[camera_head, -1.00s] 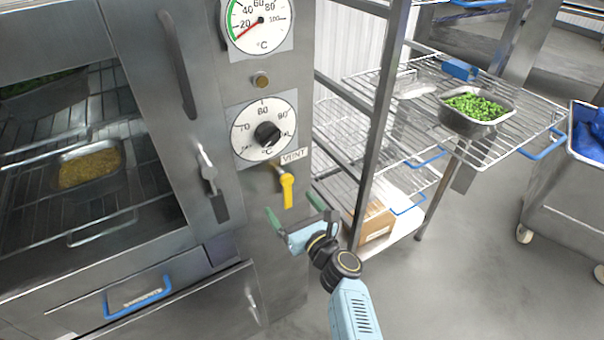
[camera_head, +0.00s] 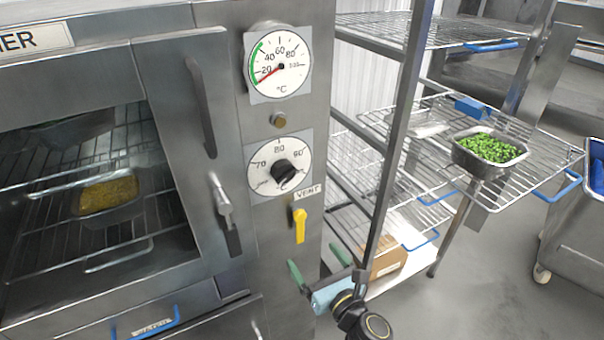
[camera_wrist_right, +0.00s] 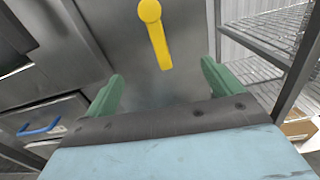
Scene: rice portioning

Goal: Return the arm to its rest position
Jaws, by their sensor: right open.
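My right gripper (camera_head: 318,272) has green fingers and a light blue body. It is in front of the steel oven's control panel, below the yellow vent handle (camera_head: 299,225). Its fingers are apart with nothing between them. In the right wrist view the green fingers (camera_wrist_right: 160,88) stand wide apart. There the yellow handle (camera_wrist_right: 155,35) is ahead, above the gap, and not held. My left gripper is not in view.
The oven's glass door (camera_head: 100,240) is at left, with a tray of yellow food (camera_head: 108,194) behind it. The wire rack (camera_head: 410,190) at right carries a pan of green food (camera_head: 488,150). A wheeled bin (camera_head: 565,225) stands far right. Floor between is clear.

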